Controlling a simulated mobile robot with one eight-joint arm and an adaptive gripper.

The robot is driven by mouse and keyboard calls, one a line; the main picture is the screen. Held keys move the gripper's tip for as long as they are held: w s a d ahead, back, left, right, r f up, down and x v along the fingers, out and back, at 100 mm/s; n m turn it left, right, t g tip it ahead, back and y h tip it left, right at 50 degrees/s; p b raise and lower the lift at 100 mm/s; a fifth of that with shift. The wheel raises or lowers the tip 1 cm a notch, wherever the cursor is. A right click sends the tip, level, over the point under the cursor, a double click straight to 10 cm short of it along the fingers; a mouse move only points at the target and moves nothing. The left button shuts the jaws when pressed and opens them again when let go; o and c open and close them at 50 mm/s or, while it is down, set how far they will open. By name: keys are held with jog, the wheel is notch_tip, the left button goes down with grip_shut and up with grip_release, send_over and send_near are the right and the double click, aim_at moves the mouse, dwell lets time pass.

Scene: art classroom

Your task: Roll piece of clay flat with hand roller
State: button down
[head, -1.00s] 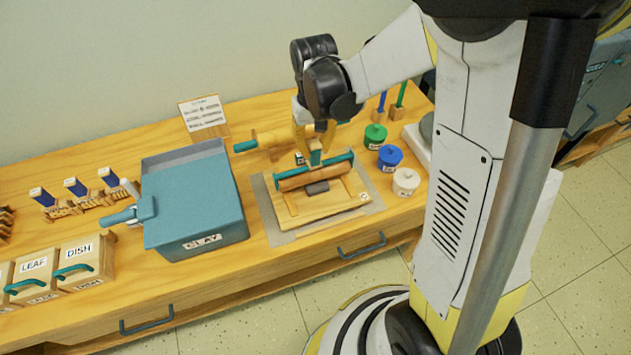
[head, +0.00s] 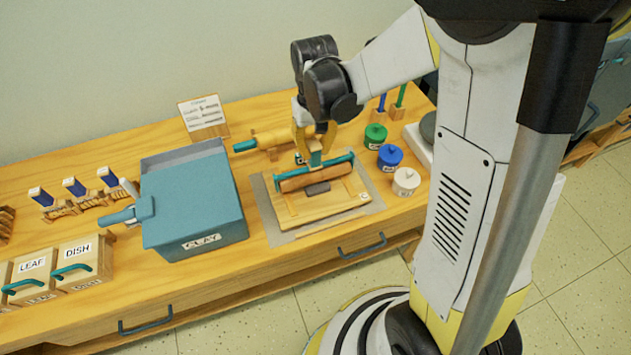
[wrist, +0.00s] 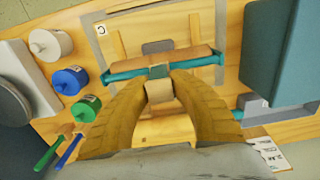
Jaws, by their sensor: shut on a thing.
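The piece of clay (head: 317,188) is a small dark grey block on the wooden board (head: 340,207). It also shows in the wrist view (wrist: 157,47), just beyond the roller. The hand roller (head: 302,181) has a brown cylinder in a teal frame and lies crosswise over the board, on the wall side of the clay. In the wrist view the roller (wrist: 190,58) spans the picture in front of my fingers. My gripper (head: 314,148) is above the roller, its yellow fingers shut on the roller's handle. The handle is partly hidden between the fingers.
A teal clay box (head: 190,225) stands left of the board. Green (head: 375,136), blue (head: 390,157) and white (head: 405,181) jars stand close on the right. A grey mat (head: 285,238) lies under the board.

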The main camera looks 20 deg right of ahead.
jog(key=s, duration=0.3)
dwell(0.6)
